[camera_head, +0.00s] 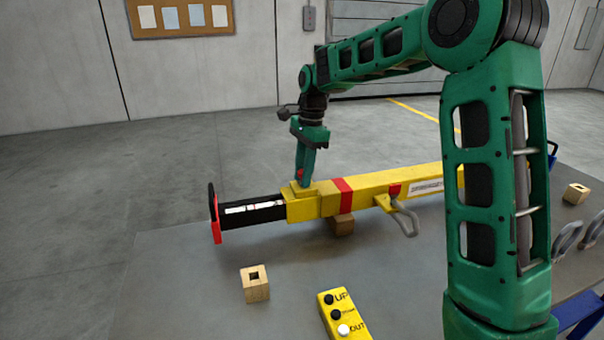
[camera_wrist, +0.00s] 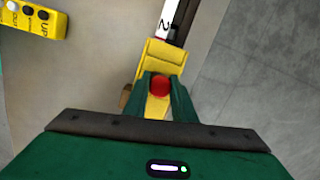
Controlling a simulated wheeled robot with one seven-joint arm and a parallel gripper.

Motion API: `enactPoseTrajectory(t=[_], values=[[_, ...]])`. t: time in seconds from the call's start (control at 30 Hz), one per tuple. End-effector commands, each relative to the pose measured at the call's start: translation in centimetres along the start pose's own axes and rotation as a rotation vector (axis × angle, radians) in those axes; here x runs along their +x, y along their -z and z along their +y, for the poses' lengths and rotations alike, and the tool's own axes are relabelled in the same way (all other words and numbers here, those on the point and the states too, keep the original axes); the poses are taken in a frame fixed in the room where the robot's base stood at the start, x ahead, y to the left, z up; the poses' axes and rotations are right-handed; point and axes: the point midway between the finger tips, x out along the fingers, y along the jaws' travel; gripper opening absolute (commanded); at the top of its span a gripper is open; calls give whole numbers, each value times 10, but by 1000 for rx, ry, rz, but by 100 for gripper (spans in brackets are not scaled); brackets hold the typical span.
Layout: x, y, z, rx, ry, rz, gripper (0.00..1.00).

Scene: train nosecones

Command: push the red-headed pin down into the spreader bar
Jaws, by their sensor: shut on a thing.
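The yellow spreader bar (camera_head: 375,186) lies across the grey table, with a black end section (camera_head: 262,214) sticking out at its left. The red-headed pin (camera_head: 300,174) is at the bar's left yellow collar, between my fingers. My gripper (camera_head: 303,183) points down over the collar and is shut on the pin. In the wrist view the red pin head (camera_wrist: 159,84) shows between the two green fingertips (camera_wrist: 159,88), above the yellow bar (camera_wrist: 163,57). The pin's shank is hidden, so I cannot tell how deep it sits.
A yellow control box (camera_head: 343,315) with several buttons and a wooden block with a square hole (camera_head: 255,284) stand in front. Another wooden block (camera_head: 576,194) is at the right. A grey hook (camera_head: 405,218) hangs beside the bar.

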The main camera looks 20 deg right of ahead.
Motion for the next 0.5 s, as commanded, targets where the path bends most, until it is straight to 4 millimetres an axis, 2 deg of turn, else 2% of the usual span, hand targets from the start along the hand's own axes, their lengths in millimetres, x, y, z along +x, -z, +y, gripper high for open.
enactPoseTrajectory(t=[0.23, 0.27, 0.3, 0.33, 0.5], values=[[4, 0, 0, 0, 0, 0, 0], [4, 0, 0, 0, 0, 0, 31], [4, 0, 0, 0, 0, 0, 40], [4, 0, 0, 0, 0, 0, 46], [4, 0, 0, 0, -1, 0, 46]])
